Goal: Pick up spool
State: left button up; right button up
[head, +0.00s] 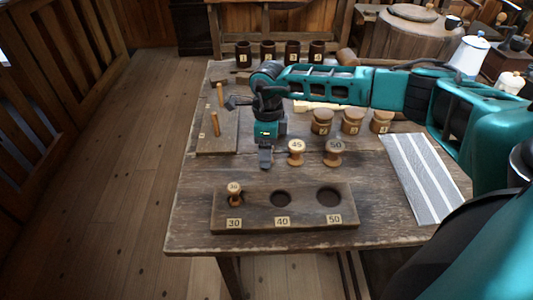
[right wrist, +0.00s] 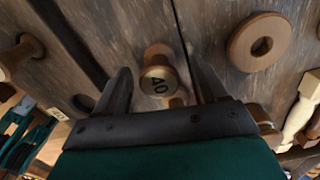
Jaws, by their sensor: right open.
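In the head view my right gripper (head: 265,158) points down over the table and hides this spool. To its right stand spools marked 45 (head: 297,152) and 50 (head: 333,153). A spool marked 30 (head: 235,194) sits at the left hole of a dark board (head: 257,207). The board's 40 and 50 holes are empty. My left gripper is out of view.
A board with upright pegs (head: 228,140) lies left of the gripper. Lidded jars (head: 351,121) stand behind the spools, and dark cups (head: 292,52) line the back edge. A striped cloth (head: 423,180) lies at the right. The table's (head: 200,205) front left is bare.

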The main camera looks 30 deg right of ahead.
jog(key=c, duration=1.1)
